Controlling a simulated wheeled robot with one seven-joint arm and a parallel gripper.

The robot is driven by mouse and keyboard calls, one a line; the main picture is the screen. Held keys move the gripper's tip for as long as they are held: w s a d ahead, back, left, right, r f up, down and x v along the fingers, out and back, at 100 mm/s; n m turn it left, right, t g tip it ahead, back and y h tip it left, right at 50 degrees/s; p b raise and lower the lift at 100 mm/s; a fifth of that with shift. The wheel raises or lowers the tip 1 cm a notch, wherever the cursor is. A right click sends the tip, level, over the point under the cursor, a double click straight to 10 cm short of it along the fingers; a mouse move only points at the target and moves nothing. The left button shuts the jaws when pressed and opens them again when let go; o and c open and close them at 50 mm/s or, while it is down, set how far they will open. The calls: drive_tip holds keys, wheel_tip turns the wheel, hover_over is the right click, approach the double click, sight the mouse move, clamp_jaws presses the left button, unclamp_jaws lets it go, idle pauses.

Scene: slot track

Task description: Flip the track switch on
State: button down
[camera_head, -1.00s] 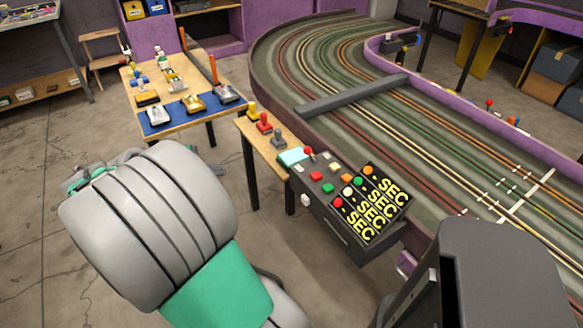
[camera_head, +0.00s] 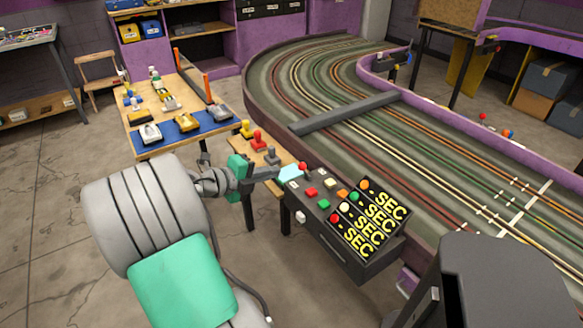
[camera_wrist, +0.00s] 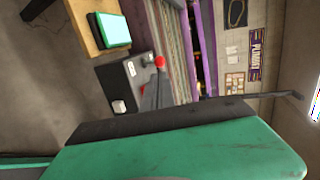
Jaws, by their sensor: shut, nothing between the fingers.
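A black control box (camera_head: 345,225) stands at the track's near edge. A red-knobbed lever (camera_head: 303,167) sits at its far left corner; its knob (camera_wrist: 160,62) also shows in the wrist view. I cannot tell which way the lever is set. My gripper (camera_head: 277,172) is shut and empty, left of the lever, with its tips beside the pale teal device. In the wrist view the grey fingers (camera_wrist: 154,90) point toward the red knob and overlap its lower part. I cannot tell whether they touch it. A white switch (camera_head: 301,216) is on the box's left side.
The teal device (camera_head: 291,173) lies on a small wooden table (camera_head: 262,158) with joystick controllers. Coloured buttons and yellow-lettered panels (camera_head: 370,220) cover the box top. The slot track (camera_head: 330,150) lies behind. A table with model cars (camera_head: 165,105) stands at left.

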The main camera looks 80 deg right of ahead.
sight(299, 166)
drive_tip(key=x, duration=0.7)
drive_tip(key=shift+s+d+f+p, duration=0.15)
drive_tip(key=shift+d+p, duration=0.15)
drive_tip(key=shift+d, duration=0.05)
